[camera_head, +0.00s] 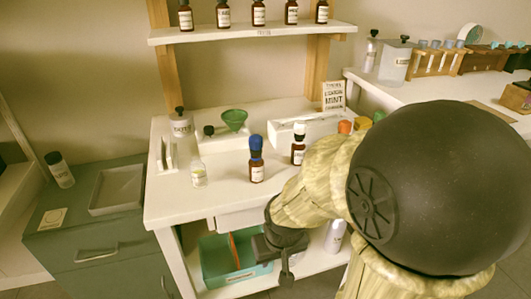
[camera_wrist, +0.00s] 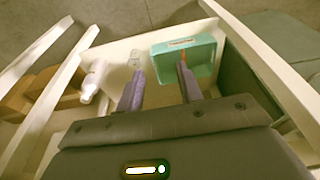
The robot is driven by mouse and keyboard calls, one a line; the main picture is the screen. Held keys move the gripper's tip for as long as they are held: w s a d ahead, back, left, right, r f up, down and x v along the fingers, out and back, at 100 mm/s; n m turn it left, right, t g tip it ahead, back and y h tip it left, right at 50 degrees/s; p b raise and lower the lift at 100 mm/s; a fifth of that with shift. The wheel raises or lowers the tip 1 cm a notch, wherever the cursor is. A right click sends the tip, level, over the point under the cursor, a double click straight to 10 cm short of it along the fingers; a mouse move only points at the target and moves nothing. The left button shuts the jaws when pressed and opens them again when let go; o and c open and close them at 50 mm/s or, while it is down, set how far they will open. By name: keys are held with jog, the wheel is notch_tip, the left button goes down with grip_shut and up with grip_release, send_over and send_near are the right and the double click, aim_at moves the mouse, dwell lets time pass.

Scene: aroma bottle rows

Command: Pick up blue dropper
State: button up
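The blue dropper (camera_head: 256,146) stands upright as the top of a small brown bottle (camera_head: 257,173) with a white label, near the front of the white desk's top in the head view. My gripper (camera_head: 285,268) is in front of the desk, below its top and to the lower right of the bottle, apart from it. In the wrist view, the two fingers of my gripper (camera_wrist: 160,72) are spread with nothing between them, facing the lower shelf. The dropper does not show in the wrist view.
A teal bin (camera_wrist: 188,58) and a white bottle (camera_wrist: 94,80) are on the lower shelf. A shelf (camera_head: 200,36) with several bottles hangs above.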

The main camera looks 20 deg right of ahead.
jog(key=o, duration=0.3)
jog(key=shift+o, duration=0.3)
jog(key=shift+w+r+p, duration=0.1)
jog(key=shift+r+p, duration=0.25)
notch_tip(320, 180, up, 41)
jog(key=n+g+p, duration=0.3)
jog(key=p, duration=3.9)
send_over(254, 138)
jog(key=shift+w+d+f, duration=0.15)
jog(key=shift+d+f, duration=0.05)
jog(key=shift+f, duration=0.15)
notch_tip(254, 138, down, 12)
jog(key=shift+d+r+p, duration=0.1)
jog(key=shift+d+p, duration=0.05)
jog(key=shift+p, duration=0.7)
jog(key=shift+a+f+n, duration=0.2)
jog(key=shift+a+n, duration=0.1)
